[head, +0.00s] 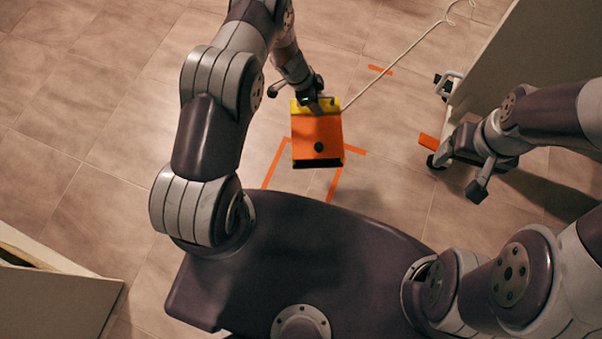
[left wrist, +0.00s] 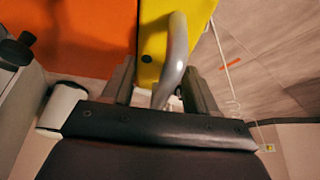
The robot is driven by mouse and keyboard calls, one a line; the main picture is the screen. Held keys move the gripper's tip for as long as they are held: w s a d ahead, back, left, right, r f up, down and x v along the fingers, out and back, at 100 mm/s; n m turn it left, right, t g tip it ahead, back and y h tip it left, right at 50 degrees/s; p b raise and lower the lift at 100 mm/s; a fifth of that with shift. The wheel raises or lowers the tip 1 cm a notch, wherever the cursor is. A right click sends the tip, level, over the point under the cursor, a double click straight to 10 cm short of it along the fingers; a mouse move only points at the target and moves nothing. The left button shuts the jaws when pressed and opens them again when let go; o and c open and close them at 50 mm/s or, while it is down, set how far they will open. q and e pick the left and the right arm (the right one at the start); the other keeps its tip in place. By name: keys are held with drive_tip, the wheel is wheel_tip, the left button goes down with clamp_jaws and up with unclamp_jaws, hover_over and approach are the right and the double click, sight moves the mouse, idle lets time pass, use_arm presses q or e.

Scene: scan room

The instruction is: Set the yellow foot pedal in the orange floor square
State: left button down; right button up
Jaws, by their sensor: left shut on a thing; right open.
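The foot pedal (head: 317,135) has a yellow body and an orange face with a dark round spot. My left gripper (head: 314,100) is shut on its grey bar handle, which shows between the fingers in the left wrist view (left wrist: 176,55). The pedal appears to hang above the floor. The orange floor square (head: 272,165) shows as tape strips left of, below and right of the pedal; the pedal hides part of it. My right gripper (head: 458,176) is open and empty, to the right of the pedal.
A white cable (head: 395,62) runs from the pedal to the upper right. A pale cart or cabinet (head: 530,50) with a caster stands at right. More orange tape (head: 380,70) lies beyond the pedal. A pale box-like unit (head: 55,300) stands lower left. The tiled floor at left is clear.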

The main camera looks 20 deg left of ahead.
use_arm(q)
drive_tip(key=a+f+m+g+b, duration=0.1)
drive_tip(key=a+f+m+b, duration=0.2)
drive_tip(key=f, duration=0.4)
drive_tip(key=a+f+m+g+b, duration=0.1)
drive_tip(key=a+f+m+b, duration=0.1)
drive_tip(key=f+b, duration=0.5)
drive_tip(key=s+d+f+b, duration=0.7)
drive_tip(key=s+d+f, duration=0.1)
drive_tip(key=f, duration=0.3)
drive_tip(key=shift+s+d+f, duration=0.25)
drive_tip(key=shift+d+f, duration=0.05)
drive_tip(key=shift+f, duration=0.05)
use_arm(e)
wheel_tip(320, 180, down, 21)
drive_tip(key=shift+r, duration=0.2)
use_arm(q)
drive_tip(key=shift+f+b, duration=0.1)
drive_tip(key=shift+b, duration=0.2)
use_arm(e)
drive_tip(key=shift+f, duration=0.1)
use_arm(q)
drive_tip(key=shift+c, duration=1.5)
unclamp_jaws()
